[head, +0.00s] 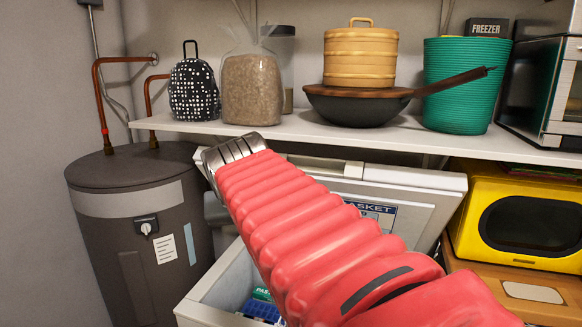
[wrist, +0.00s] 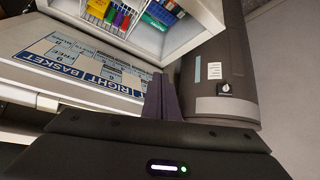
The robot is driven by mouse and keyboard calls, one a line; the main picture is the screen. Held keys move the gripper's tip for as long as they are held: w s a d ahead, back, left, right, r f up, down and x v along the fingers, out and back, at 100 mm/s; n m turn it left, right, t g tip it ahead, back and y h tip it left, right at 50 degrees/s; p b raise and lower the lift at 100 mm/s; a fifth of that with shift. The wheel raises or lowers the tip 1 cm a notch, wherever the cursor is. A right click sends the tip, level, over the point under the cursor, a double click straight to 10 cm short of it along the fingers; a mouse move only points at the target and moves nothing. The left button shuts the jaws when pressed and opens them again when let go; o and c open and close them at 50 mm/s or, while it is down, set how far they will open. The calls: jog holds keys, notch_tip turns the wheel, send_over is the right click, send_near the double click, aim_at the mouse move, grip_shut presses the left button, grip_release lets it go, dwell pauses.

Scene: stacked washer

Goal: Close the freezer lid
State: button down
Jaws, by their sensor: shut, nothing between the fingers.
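The freezer lid (head: 425,182) is white and stands raised, leaning back under the wall shelf. Its inner face carries a blue and white label with "BASKET" wording. In the wrist view the lid (wrist: 25,72) fills the left side, turned on its side. The freezer body (head: 205,300) is open below it, partly hidden by my red sleeved arm. My gripper (wrist: 162,82) shows as dark fingers, shut and empty, near the lid's edge and the freezer rim; I cannot tell whether they touch. In the head view my fingers are hidden beyond the arm's metal end.
A dark grey water tank (head: 140,240) with copper pipes stands left of the freezer. A shelf (head: 300,130) above holds a jar, a pan, a steamer and a green basket (head: 465,85). A yellow microwave (head: 520,218) is at right. A wire basket (wrist: 122,18) holds coloured packs inside.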

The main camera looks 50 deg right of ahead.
jog(key=s+d+r+m+h, duration=0.1)
jog(key=d+r+m, duration=0.1)
jog(key=d, duration=0.5)
jog(key=d+r+m+g+h, duration=0.1)
jog(key=d+r+m+h, duration=0.1)
jog(key=d+r, duration=0.3)
jog(key=s+d+r+m+g+h, duration=0.1)
jog(key=d+r, duration=0.2)
jog(key=d, duration=0.6)
jog(key=shift+s+r+m+h, duration=0.3)
jog(key=shift+s+m, duration=0.05)
jog(key=shift+m, duration=0.05)
jog(key=shift+d, duration=0.1)
send_near(330, 166)
jog(key=shift+d+f, duration=0.7)
jog(key=shift+f, duration=0.25)
jog(key=shift+d+f, duration=0.7)
jog(key=shift+f, duration=0.25)
